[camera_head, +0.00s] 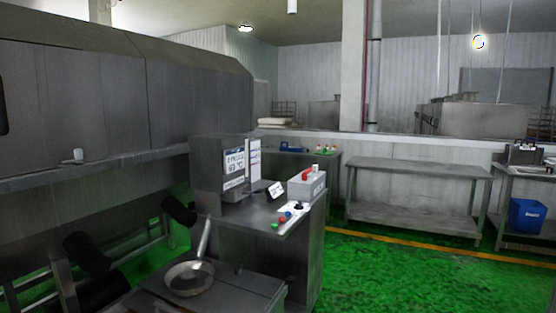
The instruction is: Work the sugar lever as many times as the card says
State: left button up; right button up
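A small grey box (306,186) with lettering too small to read stands on the right part of a metal workstation. A red lever-like part (307,171) sits on its top. I cannot tell for sure that this is the sugar lever. A small white card (275,190) stands tilted on the worktop left of the box. Its writing is too small to read. Neither of my grippers can be made out in this view.
Red, blue and green knobs (285,218) sit at the worktop's front edge. A panel with a printed sign (234,161) stands behind. A round pan (190,277) with a raised handle rests on a lower surface. Green floor (400,275) is clear to the right, before a metal table (415,170).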

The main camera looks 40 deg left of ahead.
aim_at(261, 190)
jog(key=i, duration=1.1)
jog(key=u, duration=2.15)
